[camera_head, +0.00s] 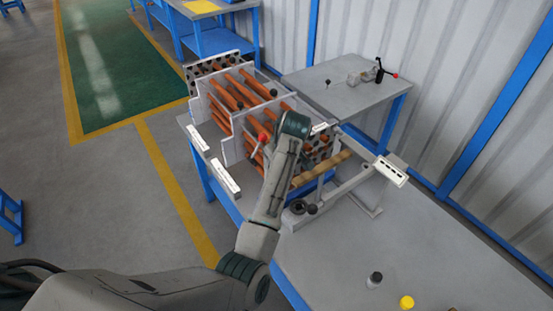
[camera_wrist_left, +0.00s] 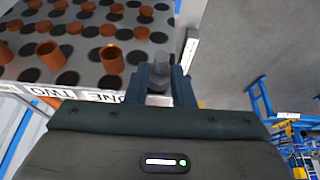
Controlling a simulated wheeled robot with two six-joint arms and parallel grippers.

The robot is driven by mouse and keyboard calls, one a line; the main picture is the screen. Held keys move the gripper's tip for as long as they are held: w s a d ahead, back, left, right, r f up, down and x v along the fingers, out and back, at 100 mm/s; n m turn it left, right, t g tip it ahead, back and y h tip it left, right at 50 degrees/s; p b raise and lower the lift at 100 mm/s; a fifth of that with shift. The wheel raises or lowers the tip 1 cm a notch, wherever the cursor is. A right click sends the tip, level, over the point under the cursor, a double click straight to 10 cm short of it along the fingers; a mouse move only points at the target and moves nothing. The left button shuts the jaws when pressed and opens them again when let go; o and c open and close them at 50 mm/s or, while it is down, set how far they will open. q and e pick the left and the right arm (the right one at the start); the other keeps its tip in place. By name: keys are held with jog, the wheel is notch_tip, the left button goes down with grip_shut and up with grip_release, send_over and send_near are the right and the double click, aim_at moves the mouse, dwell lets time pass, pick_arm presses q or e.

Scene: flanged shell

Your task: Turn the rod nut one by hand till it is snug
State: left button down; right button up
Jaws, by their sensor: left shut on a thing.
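In the left wrist view, my left gripper (camera_wrist_left: 160,84) is shut on a small grey piece that looks like rod nut one (camera_wrist_left: 161,72), at the edge of the perforated plate (camera_wrist_left: 60,72). The labels ONE and TWO (camera_wrist_left: 104,97) show on the plate's edge strip, close to the left finger. The nut's thread and how it sits against the plate cannot be made out. In the head view, my left arm reaches over the flanged shell (camera_head: 228,148), and its wrist hides the fingers and the nut. My right gripper is in neither view.
Copper tubes (camera_head: 240,92) run through the shell's plates. A red-tipped lever (camera_head: 263,138) stands beside my left wrist. Small black and yellow items (camera_head: 406,302) stand on the bench's bare front.

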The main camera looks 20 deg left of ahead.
pick_arm(q)
jog(key=shift+s+d+f, duration=0.15)
jog(key=shift+d+f, duration=0.05)
jog(key=shift+f, duration=0.1)
jog(key=c, duration=1.2)
grip_release()
jog(key=shift+c, duration=0.2)
jog(key=shift+d+r, duration=0.1)
jog(key=shift+r, duration=0.1)
